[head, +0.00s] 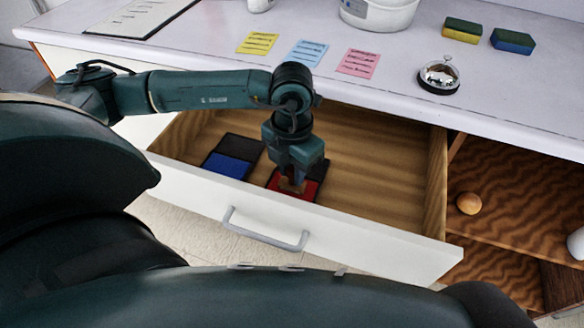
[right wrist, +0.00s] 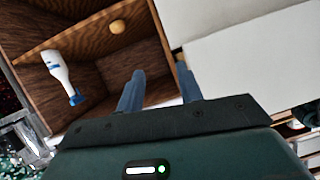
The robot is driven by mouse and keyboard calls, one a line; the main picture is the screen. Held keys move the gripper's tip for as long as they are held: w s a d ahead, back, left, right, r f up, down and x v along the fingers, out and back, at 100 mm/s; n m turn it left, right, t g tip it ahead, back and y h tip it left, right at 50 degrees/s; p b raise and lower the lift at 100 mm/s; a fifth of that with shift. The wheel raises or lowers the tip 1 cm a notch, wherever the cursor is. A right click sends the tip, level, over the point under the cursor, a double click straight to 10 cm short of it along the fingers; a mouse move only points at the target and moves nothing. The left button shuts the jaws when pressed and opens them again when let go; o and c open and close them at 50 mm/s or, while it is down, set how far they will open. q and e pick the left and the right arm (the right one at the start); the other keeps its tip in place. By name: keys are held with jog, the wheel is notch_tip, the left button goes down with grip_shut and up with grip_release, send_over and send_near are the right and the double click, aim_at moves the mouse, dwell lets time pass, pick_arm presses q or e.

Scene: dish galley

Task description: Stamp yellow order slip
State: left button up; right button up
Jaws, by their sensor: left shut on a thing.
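The yellow order slip (head: 258,43) lies flat on the counter, left of a blue slip (head: 307,53) and a pink slip (head: 358,62). My left gripper (head: 292,176) points down into the open drawer, over the red ink pad (head: 309,191). It is shut on a small brown thing, apparently a stamp (head: 291,187), mostly hidden by the fingers. I cannot tell whether the stamp touches the pad. A blue ink pad (head: 227,166) lies to the left in the drawer. My right gripper (right wrist: 160,92) shows in the right wrist view, open and empty.
The drawer (head: 205,188) stands pulled out below the counter. A bell (head: 439,77), sponges (head: 462,30) and a white container (head: 378,14) are on the counter; a clipboard (head: 140,18) lies far left. Open shelves at right hold a round ball (head: 469,203) and a white bottle (right wrist: 61,73).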

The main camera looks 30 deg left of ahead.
pick_arm(q)
jog(key=shift+s, duration=0.1)
dwell(0.4)
jog(key=shift+r+p, duration=2.25)
jog(key=shift+r, duration=1.2)
